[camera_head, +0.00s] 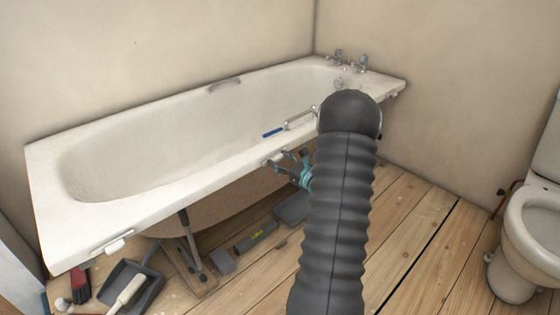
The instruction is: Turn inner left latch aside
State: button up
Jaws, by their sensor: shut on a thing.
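The white bathtub (190,196) stands along the back wall with its near rim facing me. A small pale latch (268,162), which I take as the inner left latch, sits under the near rim around the middle. My gripper (281,159) is at this latch, just below the rim, and is shut on it. The latch is small and partly covered by the fingers, so its exact angle is hard to tell. Another white latch (115,246) is under the rim at the left end, and one more (393,95) is at the far right end. My dark arm hides the rim between.
Under the tub are a leg (190,240), a curved brown panel (225,205) and a level (256,237). A dustpan (130,287) and red brush (80,284) lie at lower left. A blue pen-like item (272,133) lies on the rim. A toilet (530,225) stands right.

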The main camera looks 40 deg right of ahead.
jog(key=shift+m, duration=0.5)
jog(key=o, duration=1.2)
jog(key=shift+c, duration=0.2)
jog(key=s+d, duration=0.1)
jog(key=s, duration=1.1)
jog(key=shift+f, duration=0.1)
